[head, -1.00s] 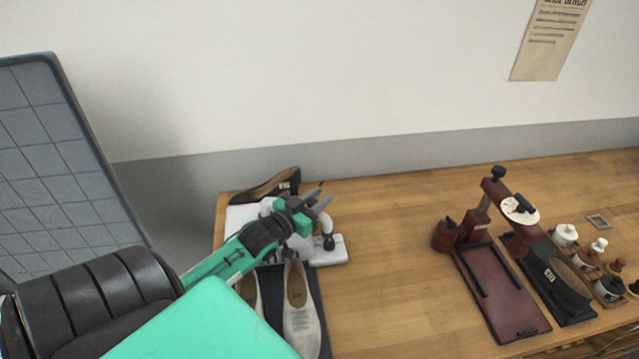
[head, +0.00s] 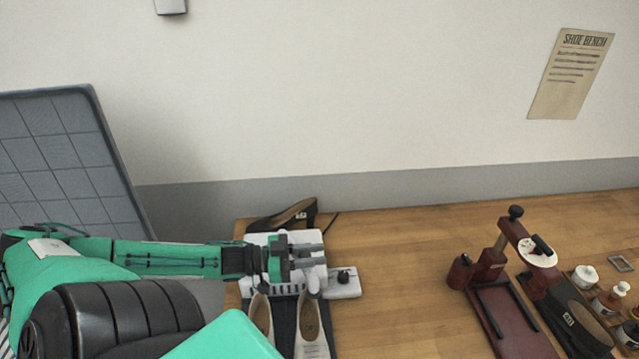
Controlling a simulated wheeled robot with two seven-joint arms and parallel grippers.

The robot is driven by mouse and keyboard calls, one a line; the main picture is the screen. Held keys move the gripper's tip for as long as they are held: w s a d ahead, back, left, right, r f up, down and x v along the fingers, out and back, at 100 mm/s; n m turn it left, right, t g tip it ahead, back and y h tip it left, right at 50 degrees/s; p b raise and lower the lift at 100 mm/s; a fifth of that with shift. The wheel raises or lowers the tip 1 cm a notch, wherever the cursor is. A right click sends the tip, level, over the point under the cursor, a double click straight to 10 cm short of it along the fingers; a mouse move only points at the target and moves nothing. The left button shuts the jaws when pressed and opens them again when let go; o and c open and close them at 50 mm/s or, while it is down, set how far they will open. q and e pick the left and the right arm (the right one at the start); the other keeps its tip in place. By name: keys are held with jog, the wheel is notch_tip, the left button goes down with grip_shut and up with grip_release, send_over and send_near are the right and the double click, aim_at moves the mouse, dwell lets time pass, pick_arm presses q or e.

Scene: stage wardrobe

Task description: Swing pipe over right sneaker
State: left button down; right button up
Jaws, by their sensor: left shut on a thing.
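Two pale shoes lie on a dark mat (head: 285,330) in front of the device. The right sneaker (head: 310,325) has its opening just below the gripper. The left sneaker (head: 261,313) is beside it, partly hidden by my arm. My right gripper is not in view.
A black shoe (head: 290,214) lies behind the white device. A dark red stand (head: 492,265) with a white disc is at the right, near another black shoe (head: 575,320) and several small jars. Bench between is clear. A grey gridded panel (head: 65,160) stands at the left.

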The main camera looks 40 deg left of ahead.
pick_arm(q)
jog(key=shift+s+a+m+g+h, duration=0.1)
jog(key=shift+s+m+g+h, duration=0.4)
jog(key=shift+s+h, duration=0.15)
jog(key=c, duration=1.1)
grip_release()
jog(key=shift+s, duration=0.15)
jog(key=p+v, duration=0.1)
jog(key=v, duration=1.2)
jog(key=shift+s+a, duration=0.25)
jog(key=shift+a, duration=0.05)
